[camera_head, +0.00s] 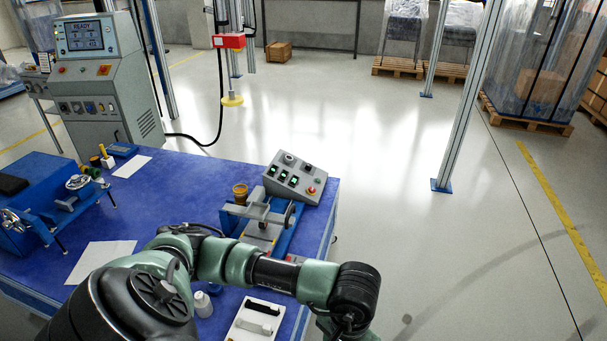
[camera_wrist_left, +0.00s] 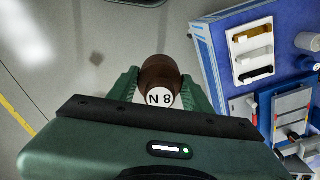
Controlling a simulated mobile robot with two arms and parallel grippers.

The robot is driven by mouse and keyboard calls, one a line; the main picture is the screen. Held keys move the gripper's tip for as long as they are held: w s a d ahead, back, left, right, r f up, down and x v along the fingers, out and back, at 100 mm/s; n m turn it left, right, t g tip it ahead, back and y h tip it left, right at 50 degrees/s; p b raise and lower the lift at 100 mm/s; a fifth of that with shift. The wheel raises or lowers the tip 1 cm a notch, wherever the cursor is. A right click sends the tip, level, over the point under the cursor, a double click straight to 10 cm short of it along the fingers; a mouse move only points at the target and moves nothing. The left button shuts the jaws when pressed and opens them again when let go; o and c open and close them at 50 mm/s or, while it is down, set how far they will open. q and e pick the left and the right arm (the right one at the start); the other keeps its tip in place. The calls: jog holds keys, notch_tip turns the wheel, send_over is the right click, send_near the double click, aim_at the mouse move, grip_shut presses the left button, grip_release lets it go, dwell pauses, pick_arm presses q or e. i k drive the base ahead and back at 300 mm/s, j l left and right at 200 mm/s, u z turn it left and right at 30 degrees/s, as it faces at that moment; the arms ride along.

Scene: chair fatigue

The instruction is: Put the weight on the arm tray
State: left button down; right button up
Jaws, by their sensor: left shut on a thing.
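My left gripper (camera_wrist_left: 160,92) is shut on a brown cylindrical weight (camera_wrist_left: 158,72) in the wrist view. A test fixture stands on the table with a grey flat plate (camera_head: 262,211), possibly the arm tray. A brass-coloured cup or weight (camera_head: 240,190) is at its left side. My right gripper is not in view.
A grey control box (camera_head: 294,178) stands behind the fixture. A white holder (camera_head: 243,331) with black and pale pieces lies near the front edge; it also shows in the wrist view (camera_wrist_left: 240,68). A blue vise-like device (camera_head: 45,205) is at left.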

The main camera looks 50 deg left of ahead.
aim_at(257, 212)
jog(key=i+l+u, duration=0.15)
jog(key=i, duration=0.4)
jog(key=i+l+u, duration=0.2)
jog(key=i, duration=0.3)
jog(key=i+l+u, duration=0.15)
jog(key=i+l, duration=0.25)
jog(key=i+j+u, duration=0.1)
jog(key=i+u, duration=0.2)
jog(key=u, duration=0.15)
jog(key=i+u, duration=0.3)
jog(key=u, duration=0.2)
jog(key=i+u, duration=0.3)
jog(key=u, duration=0.15)
jog(key=i+l+u, duration=0.25)
jog(key=u, duration=0.25)
jog(key=i+j+u, duration=0.1)
jog(key=i+u, duration=0.2)
jog(key=u, duration=0.15)
jog(key=i+u, duration=0.25)
jog(key=u, duration=0.15)
